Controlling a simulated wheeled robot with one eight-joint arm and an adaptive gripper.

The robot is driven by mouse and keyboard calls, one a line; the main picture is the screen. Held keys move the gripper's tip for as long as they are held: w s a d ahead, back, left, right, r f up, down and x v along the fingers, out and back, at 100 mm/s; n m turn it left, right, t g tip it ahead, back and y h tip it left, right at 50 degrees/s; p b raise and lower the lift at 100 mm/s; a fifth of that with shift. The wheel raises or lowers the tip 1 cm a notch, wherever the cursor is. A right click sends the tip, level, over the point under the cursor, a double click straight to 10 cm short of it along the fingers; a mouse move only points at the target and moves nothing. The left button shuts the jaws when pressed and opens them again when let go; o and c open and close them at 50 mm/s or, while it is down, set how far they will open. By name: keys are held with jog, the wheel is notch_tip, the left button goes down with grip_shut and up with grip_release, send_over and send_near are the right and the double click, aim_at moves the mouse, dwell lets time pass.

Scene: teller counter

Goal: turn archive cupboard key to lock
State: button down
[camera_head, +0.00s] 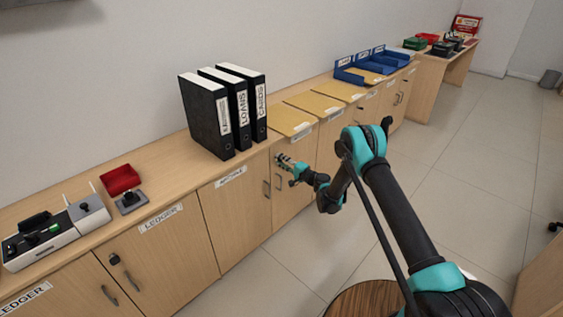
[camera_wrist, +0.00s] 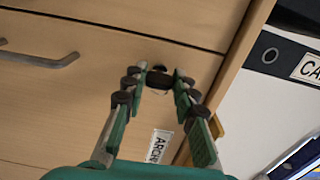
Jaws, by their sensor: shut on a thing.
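The archive cupboard (camera_head: 236,218) is a pale wood double-door unit under the counter, with its ARCHIVE label on the top edge. The label also shows in the wrist view (camera_wrist: 158,146). My gripper (camera_head: 280,159) is at the upper part of the right-hand door. In the wrist view my gripper (camera_wrist: 158,84) is shut on a small dark key (camera_wrist: 158,79) at the door face. The fingertips cover the key's sides, and I cannot tell how far it is turned. A grey bar handle (camera_wrist: 42,60) is on the door to the left.
Black binders (camera_head: 238,105) stand on the counter above the cupboard. Yellow folders (camera_head: 314,103) and blue trays (camera_head: 368,68) lie farther along. A red tray (camera_head: 119,180) and a counter device (camera_head: 50,230) are at the left. The tiled floor (camera_head: 462,150) is open beyond my arm.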

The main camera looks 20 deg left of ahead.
dwell(0.3)
jog(key=c, duration=1.2)
grip_release()
jog(key=v, duration=0.7)
jog(key=shift+d, duration=0.2)
jog(key=shift+s, duration=0.15)
